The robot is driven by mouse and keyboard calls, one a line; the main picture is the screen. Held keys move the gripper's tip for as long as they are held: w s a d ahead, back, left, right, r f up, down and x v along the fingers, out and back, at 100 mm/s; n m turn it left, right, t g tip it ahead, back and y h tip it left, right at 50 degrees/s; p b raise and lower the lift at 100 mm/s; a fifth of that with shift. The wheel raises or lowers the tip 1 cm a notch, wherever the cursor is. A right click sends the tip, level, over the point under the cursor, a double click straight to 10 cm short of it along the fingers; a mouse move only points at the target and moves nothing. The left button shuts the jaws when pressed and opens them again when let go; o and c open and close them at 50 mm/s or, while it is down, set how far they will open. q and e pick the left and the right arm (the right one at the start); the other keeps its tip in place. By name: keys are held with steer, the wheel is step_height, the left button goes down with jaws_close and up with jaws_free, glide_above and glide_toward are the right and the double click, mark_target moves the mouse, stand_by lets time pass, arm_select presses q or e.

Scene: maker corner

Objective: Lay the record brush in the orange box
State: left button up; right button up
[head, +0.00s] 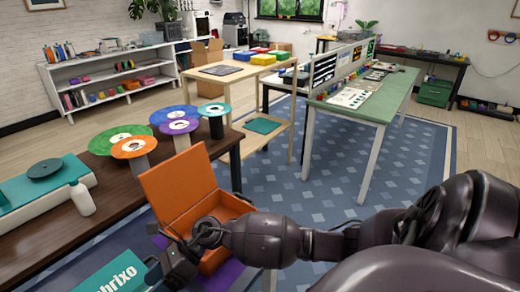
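An orange box (180,187) stands beside the dark wooden table, with its lid raised on the left and its inside facing up. My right arm comes in from the right and crosses in front of the box. My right gripper (172,264) is dark and hangs at the box's near left side, low in the view. Its fingers are small and dark against the things behind, so I cannot tell whether they are open or hold anything. I cannot make out the record brush. Part of the box's inside is hidden by my arm. My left gripper is not in view.
A teal panel with white lettering (112,275) is at the bottom left. A green table (385,105) stands farther back, with patterned rug between.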

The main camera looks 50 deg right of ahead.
step_height(320, 180, up, 5)
steer(key=s+m+t+y, duration=0.3)
steer(key=m+t, duration=0.6)
steer(key=m, duration=0.4)
steer(key=s+d+f+m+h, duration=0.7)
steer(key=f+m+h, duration=0.1)
steer(key=m, duration=0.8)
steer(key=s+d+f+m+h, duration=0.7)
steer(key=s+f+m+h, duration=0.1)
steer(key=m, duration=0.9)
steer(key=shift+s+d+f, duration=0.25)
steer(key=shift+d+f, duration=0.05)
steer(key=shift+f, duration=0.45)
